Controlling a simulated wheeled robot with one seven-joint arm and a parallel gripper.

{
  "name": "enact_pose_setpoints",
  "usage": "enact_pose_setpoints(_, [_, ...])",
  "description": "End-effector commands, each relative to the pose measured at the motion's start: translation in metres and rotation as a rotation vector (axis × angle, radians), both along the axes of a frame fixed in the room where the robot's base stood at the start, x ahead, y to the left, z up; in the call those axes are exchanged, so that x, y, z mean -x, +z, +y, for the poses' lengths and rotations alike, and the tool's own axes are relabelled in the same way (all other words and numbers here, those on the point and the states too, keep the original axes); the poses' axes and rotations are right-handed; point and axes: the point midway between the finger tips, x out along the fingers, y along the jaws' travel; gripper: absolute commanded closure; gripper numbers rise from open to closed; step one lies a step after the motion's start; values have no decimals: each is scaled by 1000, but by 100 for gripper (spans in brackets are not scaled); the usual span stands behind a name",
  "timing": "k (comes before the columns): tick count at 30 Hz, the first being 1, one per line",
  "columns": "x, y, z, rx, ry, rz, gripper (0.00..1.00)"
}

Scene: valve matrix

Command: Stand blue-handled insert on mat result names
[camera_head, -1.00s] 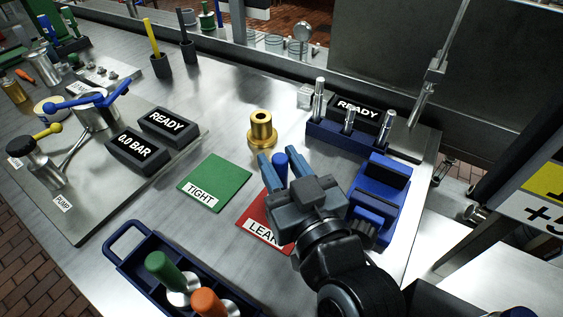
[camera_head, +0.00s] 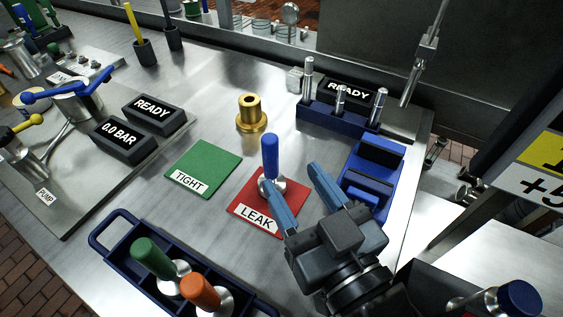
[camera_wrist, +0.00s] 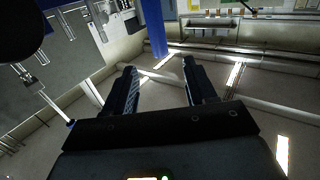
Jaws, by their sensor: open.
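The blue-handled insert (camera_head: 270,160) stands upright on the red LEAK mat (camera_head: 243,211), its metal base on the mat's upper right part. My gripper (camera_head: 297,195) is open and empty, just right of the insert and apart from its handle in the picture. One finger overlaps the mat's right side in the head view. The green TIGHT mat (camera_head: 205,166) lies to the left and is bare. In the wrist view my open fingers (camera_wrist: 160,85) hold nothing, and a blue upright shape (camera_wrist: 155,28) shows beyond them; I cannot tell what it is.
A blue tray (camera_head: 118,243) at the front holds green- and orange-handled inserts. A brass fitting (camera_head: 251,115) stands behind the mats. A blue fixture (camera_head: 372,178) and a rack of metal pins (camera_head: 340,118) are at right. READY and 0.0 BAR displays (camera_head: 122,138) sit at left.

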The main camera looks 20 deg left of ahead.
Motion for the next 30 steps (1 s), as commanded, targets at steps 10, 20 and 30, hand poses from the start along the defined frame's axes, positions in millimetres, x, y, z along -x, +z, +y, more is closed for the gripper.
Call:
enact_pose_setpoints(10, [24, 0, -25, -1, 0, 1, 44])
enact_pose_setpoints(20, [25, 1, -26, 0, 0, 0, 44])
enact_pose_setpoints(30, [24, 0, -26, 0, 0, 0, 44])
